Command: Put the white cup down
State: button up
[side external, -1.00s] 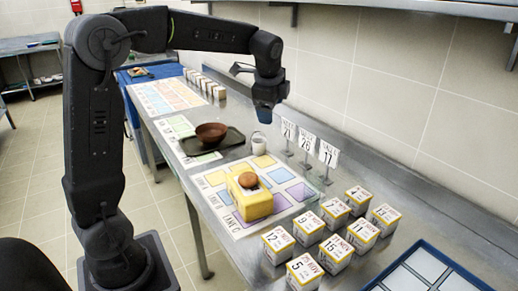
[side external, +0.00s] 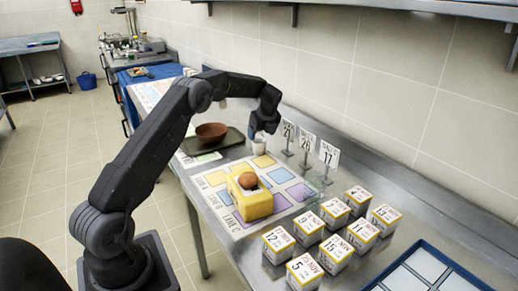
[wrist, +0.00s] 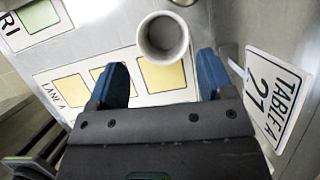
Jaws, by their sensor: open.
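The white cup (side external: 259,147) stands upright on the steel counter by the far edge of the lane mat (side external: 225,215). In the wrist view I look down into the cup (wrist: 163,38), which appears empty. My gripper (side external: 263,131) is just above and beside the cup, pointing down. In the wrist view its two blue fingers (wrist: 163,70) are spread apart, with the cup beyond and between their tips. The gripper is open and holds nothing; contact with the cup is not visible.
A brown bowl (side external: 211,131) sits on a dark tray (side external: 232,140) to the left. Table number signs (side external: 328,154) stand close on the right. Several dated boxes (side external: 335,250) stand nearer, beside a blue tray (side external: 470,274).

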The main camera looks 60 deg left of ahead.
aim_at(259, 147)
jog(key=shift+w+x, duration=0.2)
jog(key=shift+x, duration=3.6)
jog(key=shift+a, duration=0.2)
jog(key=c, duration=0.7)
jog(key=shift+r, duration=0.1)
jog(key=shift+c, duration=0.6)
jog(key=shift+r, duration=0.15)
